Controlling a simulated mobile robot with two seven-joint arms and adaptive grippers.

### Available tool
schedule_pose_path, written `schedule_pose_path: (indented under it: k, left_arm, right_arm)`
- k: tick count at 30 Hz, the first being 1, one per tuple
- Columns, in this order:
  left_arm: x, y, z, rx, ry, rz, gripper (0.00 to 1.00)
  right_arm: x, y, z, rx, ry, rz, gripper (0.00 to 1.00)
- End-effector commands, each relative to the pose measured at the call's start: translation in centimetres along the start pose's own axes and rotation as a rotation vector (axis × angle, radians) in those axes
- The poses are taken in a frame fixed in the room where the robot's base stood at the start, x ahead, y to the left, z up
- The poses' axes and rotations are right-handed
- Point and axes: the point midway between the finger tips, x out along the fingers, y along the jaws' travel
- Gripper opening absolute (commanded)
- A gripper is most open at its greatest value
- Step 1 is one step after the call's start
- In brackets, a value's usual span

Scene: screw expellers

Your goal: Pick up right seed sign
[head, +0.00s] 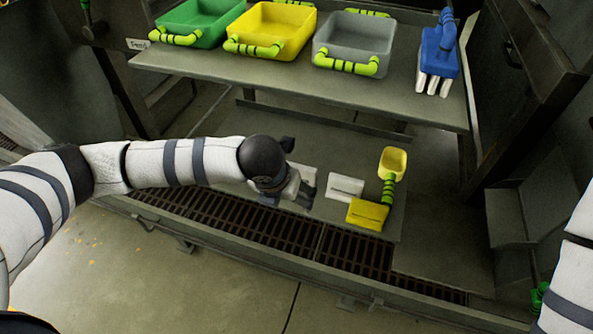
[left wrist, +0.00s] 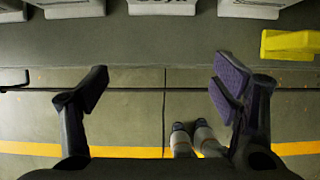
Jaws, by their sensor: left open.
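White seed signs stand on the lower shelf. The right one (head: 345,187) shows in the head view, and a second (head: 302,172) is partly hidden behind my left gripper (head: 306,194). In the left wrist view a row of white signs lines the top edge: left (left wrist: 70,8), middle with dark lettering (left wrist: 160,6) and right (left wrist: 250,8).
A yellow block (head: 367,214) and a yellow scoop (head: 392,162) with a green striped handle lie right of the signs. Above, a shelf (head: 400,98) holds green (head: 205,20), yellow (head: 270,30) and grey (head: 352,42) trays and a blue brush (head: 440,55). A grate (head: 240,225) runs in front.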

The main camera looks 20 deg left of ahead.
Motion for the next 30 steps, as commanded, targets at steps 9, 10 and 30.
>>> schedule_pose_path:
  k: [9,10,30]
  left_arm:
    - [3.0,-0.2,7.2,0.002,-0.001,-0.003,0.81]
    - [3.1,-0.2,7.5,0.001,-0.001,-0.002,0.81]
    - [8.5,-0.2,8.5,0.005,-0.002,-0.002,0.67]
  right_arm:
    - [0.1,0.0,0.1,0.000,-0.002,0.000,0.26]
    - [0.1,0.0,0.1,0.000,-0.002,0.000,0.26]
    - [1.5,0.1,1.3,0.000,-0.055,0.002,0.26]
